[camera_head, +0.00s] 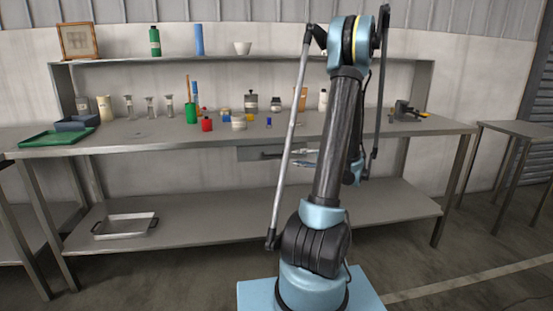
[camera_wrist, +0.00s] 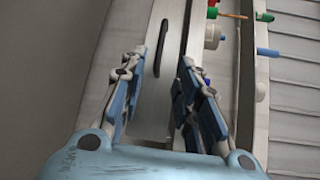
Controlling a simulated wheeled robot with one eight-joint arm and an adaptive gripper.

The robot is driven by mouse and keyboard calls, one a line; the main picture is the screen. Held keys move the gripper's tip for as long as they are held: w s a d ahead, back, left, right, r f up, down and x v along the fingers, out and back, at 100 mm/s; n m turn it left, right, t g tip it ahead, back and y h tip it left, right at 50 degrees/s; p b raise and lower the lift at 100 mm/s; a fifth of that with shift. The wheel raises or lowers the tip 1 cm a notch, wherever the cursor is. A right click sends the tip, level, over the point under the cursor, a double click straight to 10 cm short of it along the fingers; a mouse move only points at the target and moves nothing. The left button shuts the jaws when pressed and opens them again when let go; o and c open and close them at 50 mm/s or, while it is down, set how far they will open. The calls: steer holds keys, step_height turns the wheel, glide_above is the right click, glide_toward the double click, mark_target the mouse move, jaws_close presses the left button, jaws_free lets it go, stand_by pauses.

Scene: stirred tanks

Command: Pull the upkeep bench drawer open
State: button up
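In the wrist view the drawer front (camera_wrist: 176,40) runs up the picture, and the black handle (camera_wrist: 162,48) lies ahead, near the line between the fingertips. My gripper (camera_wrist: 162,60) is open with nothing held. The fingertips look apart from the handle; the exact gap is hard to tell.
The bench top (camera_head: 345,130) carries several bottles and jars, a green tray (camera_head: 55,138) and a dark vise-like item (camera_head: 403,110). A lower shelf (camera_head: 200,218) holds a metal pan (camera_head: 125,226). Another table (camera_head: 520,128) stands at right.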

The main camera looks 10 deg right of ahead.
mark_target(276, 155)
steer(key=x, duration=1.2)
steer(key=shift+w+a+r, duration=0.1)
